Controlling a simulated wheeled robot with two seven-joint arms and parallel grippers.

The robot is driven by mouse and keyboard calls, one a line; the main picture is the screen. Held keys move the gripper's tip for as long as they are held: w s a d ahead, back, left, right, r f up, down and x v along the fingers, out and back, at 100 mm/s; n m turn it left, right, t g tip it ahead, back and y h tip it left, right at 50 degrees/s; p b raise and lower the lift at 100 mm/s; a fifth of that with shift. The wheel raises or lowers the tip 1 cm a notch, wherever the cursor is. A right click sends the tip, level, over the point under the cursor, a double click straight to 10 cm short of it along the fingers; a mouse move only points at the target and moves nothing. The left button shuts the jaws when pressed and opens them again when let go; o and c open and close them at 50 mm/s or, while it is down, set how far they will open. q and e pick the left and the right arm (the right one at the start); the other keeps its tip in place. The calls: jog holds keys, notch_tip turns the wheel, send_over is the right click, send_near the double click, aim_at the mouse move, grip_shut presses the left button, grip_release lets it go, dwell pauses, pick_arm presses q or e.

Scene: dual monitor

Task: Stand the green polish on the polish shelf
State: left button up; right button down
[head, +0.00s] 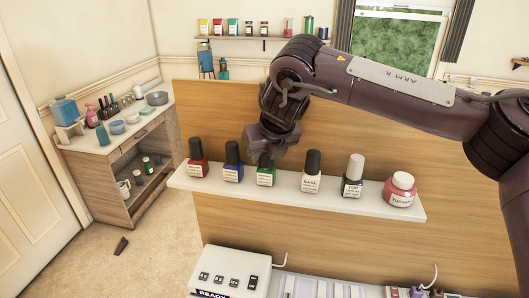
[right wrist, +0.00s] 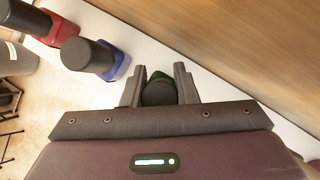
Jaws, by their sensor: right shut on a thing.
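The green polish (head: 265,175) stands upright on the white polish shelf (head: 290,194), between the blue polish (head: 233,175) and the bottle labelled base (head: 312,182). My right gripper (head: 267,157) comes down from above and is shut on the green polish by its dark cap. In the right wrist view the cap (right wrist: 159,91) sits between the two fingers, with a little green glass showing behind it. The bottle's bottom looks level with its neighbours, but I cannot tell for certain whether it touches the shelf. My left gripper is not in view.
A red polish (head: 198,170) stands at the shelf's left end. A top-coat bottle (head: 352,188) and a pink remover jar (head: 400,195) stand to the right. A wooden panel rises behind the shelf. A white device (head: 230,275) sits below.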

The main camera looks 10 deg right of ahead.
jog(key=c, duration=1.1)
grip_release()
jog(key=shift+f, duration=0.1)
jog(key=b+v, duration=0.1)
jog(key=v, duration=0.4)
jog(key=shift+w+b, duration=0.1)
jog(key=shift+b, duration=0.3)
jog(key=v, duration=0.7)
